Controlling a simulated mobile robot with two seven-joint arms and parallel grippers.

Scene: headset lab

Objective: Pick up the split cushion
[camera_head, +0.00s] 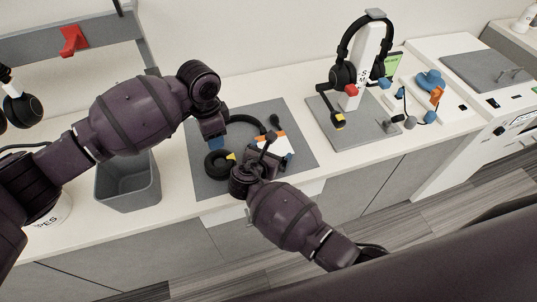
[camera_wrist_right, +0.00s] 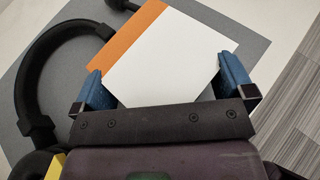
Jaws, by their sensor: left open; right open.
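A black headset (camera_head: 240,120) lies on a grey mat (camera_head: 300,160). Its round black ear cushion (camera_head: 213,167) with a yellow mark is at the mat's front left; I cannot make out a split in it. In the right wrist view the headband (camera_wrist_right: 32,70) curves at the left, and part of a cup with yellow shows at the lower left corner. My left gripper (camera_head: 216,143) is open just above the cushion, with a blue fingertip showing. My right gripper (camera_wrist_right: 165,85) is open, its blue fingers on either side of a white card with an orange edge (camera_wrist_right: 155,60).
A grey bin (camera_head: 128,185) stands left of the mat. To the right, a white stand (camera_head: 368,60) holds another headset on a grey base, near blue and orange parts (camera_head: 430,82). A red hook (camera_head: 73,41) is on the rack at left.

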